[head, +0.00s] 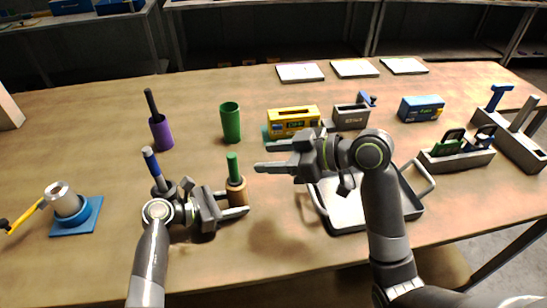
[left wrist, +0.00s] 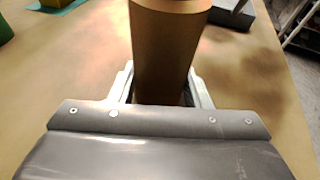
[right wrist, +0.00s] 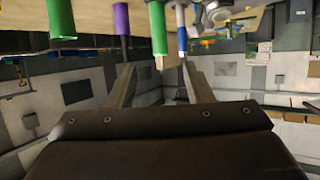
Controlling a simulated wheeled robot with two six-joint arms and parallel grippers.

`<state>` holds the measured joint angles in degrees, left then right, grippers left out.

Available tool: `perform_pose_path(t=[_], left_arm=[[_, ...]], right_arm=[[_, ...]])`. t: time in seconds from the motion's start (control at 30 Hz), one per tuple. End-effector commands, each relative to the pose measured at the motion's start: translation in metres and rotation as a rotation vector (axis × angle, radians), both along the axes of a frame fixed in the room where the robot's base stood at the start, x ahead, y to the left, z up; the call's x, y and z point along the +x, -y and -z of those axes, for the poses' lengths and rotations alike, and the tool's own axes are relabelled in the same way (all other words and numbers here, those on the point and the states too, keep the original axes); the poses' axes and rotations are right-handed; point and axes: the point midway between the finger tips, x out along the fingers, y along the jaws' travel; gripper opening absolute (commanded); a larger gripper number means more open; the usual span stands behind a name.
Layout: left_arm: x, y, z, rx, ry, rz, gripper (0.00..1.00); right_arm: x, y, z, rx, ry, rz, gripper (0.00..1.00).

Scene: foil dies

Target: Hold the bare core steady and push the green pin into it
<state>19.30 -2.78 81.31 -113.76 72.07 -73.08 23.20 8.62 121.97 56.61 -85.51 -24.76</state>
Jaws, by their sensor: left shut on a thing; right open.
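The bare core (head: 237,191), a brown cylinder, stands upright near the front middle of the table. My left gripper (head: 238,203) is shut on it low down; in the left wrist view the core (left wrist: 168,40) fills the space between the fingers. The green pin (head: 232,162) stands upright out of the core's top, with a good length showing; its lower end is hidden. My right gripper (head: 264,158) is open and empty, just right of the pin at about its height. In the right wrist view the pin (right wrist: 157,28) appears beyond the fingers.
A blue-handled piece (head: 151,163) stands left of the core, behind my left wrist. A purple cylinder (head: 161,132) with a dark rod and a green cylinder (head: 230,122) stand behind. A white tray (head: 350,213) lies right, under my right arm. A blue-based fixture (head: 75,217) is far left.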

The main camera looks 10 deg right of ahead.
Motion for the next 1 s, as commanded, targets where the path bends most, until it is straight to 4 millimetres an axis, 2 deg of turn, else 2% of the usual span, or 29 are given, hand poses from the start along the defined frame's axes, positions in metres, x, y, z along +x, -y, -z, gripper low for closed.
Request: perform_pose_path(t=[0.6,0.93,0.97,1.0], left_arm=[[0.000,0.000,0.000,0.000,0.000,0.000,0.31],[0.000,0.000,0.000,0.000,0.000,0.000,0.31],[0.000,0.000,0.000,0.000,0.000,0.000,0.45],[0.000,0.000,0.000,0.000,0.000,0.000,0.50]], right_arm=[[0.000,0.000,-0.049,-0.001,0.002,-0.001,0.46],[0.000,0.000,-0.054,-0.001,0.002,-0.001,0.46],[0.000,0.000,-0.054,-0.001,0.002,-0.001,0.46],[0.000,0.000,-0.054,0.000,0.001,0.000,0.46]])
